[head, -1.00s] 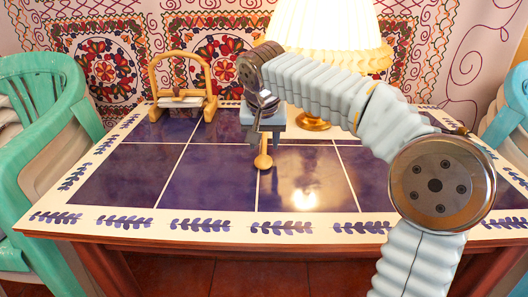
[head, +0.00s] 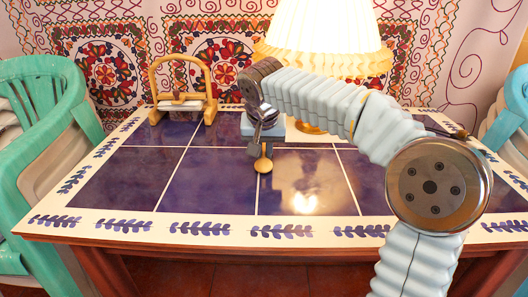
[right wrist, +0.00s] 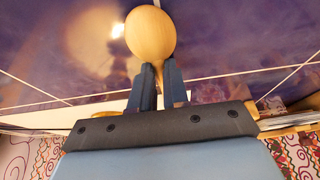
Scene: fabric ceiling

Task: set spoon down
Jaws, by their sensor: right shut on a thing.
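A wooden spoon (head: 263,165) shows in the head view over the blue tiled table (head: 120,176), its bowl toward me. My right gripper (head: 259,147) is shut on the spoon's handle. In the right wrist view the round bowl of the spoon (right wrist: 150,35) sticks out past the two dark fingers of my right gripper (right wrist: 158,85), and the handle runs between them. The spoon is at or just above the tiles; I cannot tell whether it touches. Most of the handle is hidden by the gripper. My left gripper is not in view.
A wooden stand (head: 182,88) with a pale item on it is at the back left. A lit lamp (head: 315,40) stands behind my right arm. Green chairs (head: 45,120) are at the left. The left and front tiles are clear.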

